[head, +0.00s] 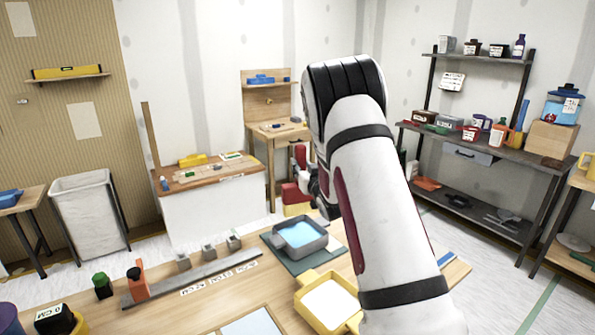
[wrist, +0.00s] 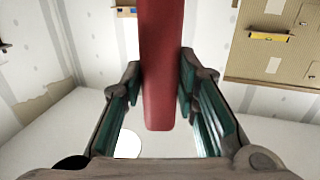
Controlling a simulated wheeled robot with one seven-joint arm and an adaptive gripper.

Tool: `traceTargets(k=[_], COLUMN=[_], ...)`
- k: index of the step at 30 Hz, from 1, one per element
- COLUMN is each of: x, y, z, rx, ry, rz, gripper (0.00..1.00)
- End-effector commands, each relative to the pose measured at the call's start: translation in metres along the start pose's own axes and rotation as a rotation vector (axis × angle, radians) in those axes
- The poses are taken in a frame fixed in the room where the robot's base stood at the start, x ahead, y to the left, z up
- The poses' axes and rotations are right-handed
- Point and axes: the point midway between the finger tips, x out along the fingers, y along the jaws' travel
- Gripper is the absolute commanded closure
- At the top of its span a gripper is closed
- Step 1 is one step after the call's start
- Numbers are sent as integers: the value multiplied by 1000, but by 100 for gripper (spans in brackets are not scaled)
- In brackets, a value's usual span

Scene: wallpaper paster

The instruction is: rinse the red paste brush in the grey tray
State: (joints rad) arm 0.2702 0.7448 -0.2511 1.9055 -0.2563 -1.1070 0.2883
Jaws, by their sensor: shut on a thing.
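The red paste brush (head: 291,193) hangs upright in the head view, with pale yellow bristles pointing down. My gripper (wrist: 159,75) is shut on its red handle (wrist: 158,60), which fills the space between the fingers in the wrist view. In the head view my arm hides most of the gripper. The grey tray (head: 322,244) holds light blue water and stands on a dark green mat on the near bench. The brush shows just above the tray's far edge in the picture; its bristles appear clear of the water.
A yellow tray (head: 310,310) with white contents stands nearer on the bench (head: 205,308). A grey rail (head: 190,282) with small grey blocks and an orange bottle (head: 137,284) lies left. Behind are a white-fronted cabinet (head: 216,207), a small wooden desk and a dark shelf rack (head: 475,150) at right.

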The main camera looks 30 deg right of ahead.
Motion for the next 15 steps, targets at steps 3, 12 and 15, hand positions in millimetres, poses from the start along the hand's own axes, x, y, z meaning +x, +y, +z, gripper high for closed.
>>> traceTargets(k=[3,12,15], x=[1,2,1], y=[0,0,0], z=[6,36,47], rx=[0,-1,-1], ry=[0,0,-1], rz=[1,1,1], gripper=[100,100,100])
